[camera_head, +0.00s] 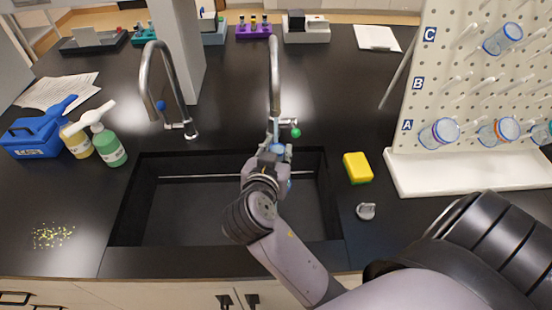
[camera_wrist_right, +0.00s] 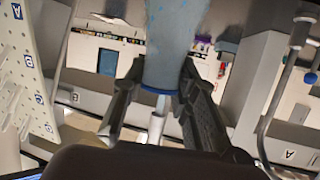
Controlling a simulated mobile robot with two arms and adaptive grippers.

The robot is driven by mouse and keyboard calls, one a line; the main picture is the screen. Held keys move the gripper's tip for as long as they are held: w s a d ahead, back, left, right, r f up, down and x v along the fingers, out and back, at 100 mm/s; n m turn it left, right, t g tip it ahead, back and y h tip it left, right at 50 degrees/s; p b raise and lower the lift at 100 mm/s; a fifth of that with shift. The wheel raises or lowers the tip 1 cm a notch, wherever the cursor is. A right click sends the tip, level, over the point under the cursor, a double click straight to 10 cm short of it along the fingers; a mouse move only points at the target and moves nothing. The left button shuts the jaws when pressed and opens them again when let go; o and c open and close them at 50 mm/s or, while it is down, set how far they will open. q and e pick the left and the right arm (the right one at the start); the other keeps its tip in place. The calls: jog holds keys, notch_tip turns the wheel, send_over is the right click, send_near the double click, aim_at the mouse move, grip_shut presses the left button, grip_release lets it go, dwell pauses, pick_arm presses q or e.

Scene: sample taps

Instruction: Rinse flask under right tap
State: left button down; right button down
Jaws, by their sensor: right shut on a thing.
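The right tap (camera_head: 274,75) is a tall curved metal spout behind the sink, with a green knob (camera_head: 296,132). My right gripper (camera_head: 275,151) is over the back of the sink, in line with this spout in the head view. It is shut on a translucent bluish flask (camera_wrist_right: 172,40), which has a blue ring between the fingers in the right wrist view. In the head view the gripper and wrist hide most of the flask. I cannot tell whether water runs. My left gripper is not in view.
The black sink (camera_head: 190,212) lies below my right arm. The left tap (camera_head: 150,75) has a blue knob. A yellow sponge (camera_head: 357,167) and a grey stopper-like piece (camera_head: 366,211) lie right of the sink. A pegboard rack (camera_head: 440,85) with flasks stands farther right; bottles (camera_head: 108,145) stand left.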

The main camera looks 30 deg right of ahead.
jog(key=s+d+p+v, duration=0.1)
jog(key=v, duration=0.6)
jog(key=shift+r+p, duration=0.3)
jog(key=shift+d, duration=0.1)
dwell(0.4)
jog(key=c, duration=1.8)
grip_release()
jog(key=shift+c, duration=0.2)
jog(key=c, duration=0.5)
grip_shut()
